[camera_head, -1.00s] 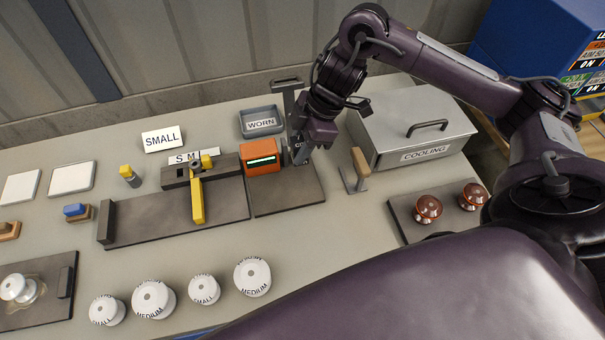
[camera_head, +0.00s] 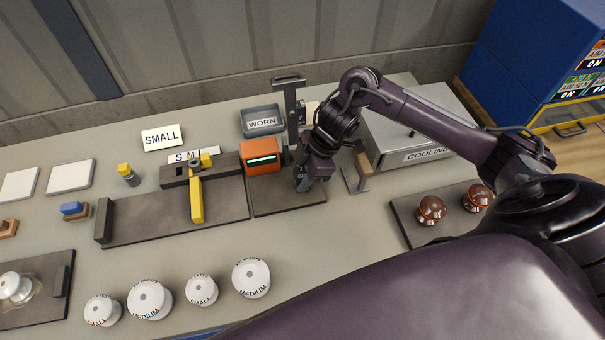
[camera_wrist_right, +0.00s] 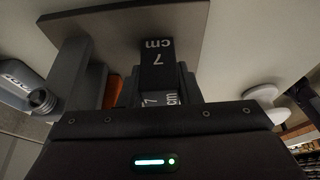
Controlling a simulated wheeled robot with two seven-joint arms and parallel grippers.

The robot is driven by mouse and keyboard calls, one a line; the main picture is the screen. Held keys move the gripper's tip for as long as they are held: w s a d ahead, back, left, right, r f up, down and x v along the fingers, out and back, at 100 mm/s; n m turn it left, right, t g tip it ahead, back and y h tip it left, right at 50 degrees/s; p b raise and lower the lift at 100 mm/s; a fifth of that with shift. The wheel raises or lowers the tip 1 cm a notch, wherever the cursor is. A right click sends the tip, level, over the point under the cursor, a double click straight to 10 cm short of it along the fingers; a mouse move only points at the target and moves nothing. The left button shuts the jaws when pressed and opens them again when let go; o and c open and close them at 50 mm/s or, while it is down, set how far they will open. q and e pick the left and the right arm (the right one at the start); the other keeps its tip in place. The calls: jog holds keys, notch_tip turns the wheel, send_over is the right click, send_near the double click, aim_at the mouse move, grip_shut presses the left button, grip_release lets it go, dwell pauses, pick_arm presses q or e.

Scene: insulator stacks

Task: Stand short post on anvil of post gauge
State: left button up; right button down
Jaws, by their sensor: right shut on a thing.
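The post gauge has a tall grey column (camera_head: 291,110), an orange readout box (camera_head: 261,155) with a green display, and a dark base plate (camera_head: 270,204). My right gripper (camera_head: 303,185) is over the right part of that plate, in front of the column. It is shut on a dark short post (camera_wrist_right: 158,65) marked "7 cm", which also shows in the head view (camera_head: 300,172). In the wrist view the grey column (camera_wrist_right: 70,75) stands left of the post. I cannot tell whether the post touches the plate, and the anvil is not clearly visible. My left gripper is out of view.
A wood-handled stand (camera_head: 361,172) and the COOLING box (camera_head: 425,157) are close right of my right gripper. A WORN tray (camera_head: 262,113) is behind the readout box. A dark fixture with a yellow lever (camera_head: 197,202) is at the left. White insulators (camera_head: 251,278) line the front.

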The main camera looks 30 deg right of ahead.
jog(key=shift+f, duration=0.15)
jog(key=c, duration=1)
grip_release()
jog(key=shift+c, duration=0.2)
jog(key=v, duration=1.2)
jog(key=shift+p, duration=0.35)
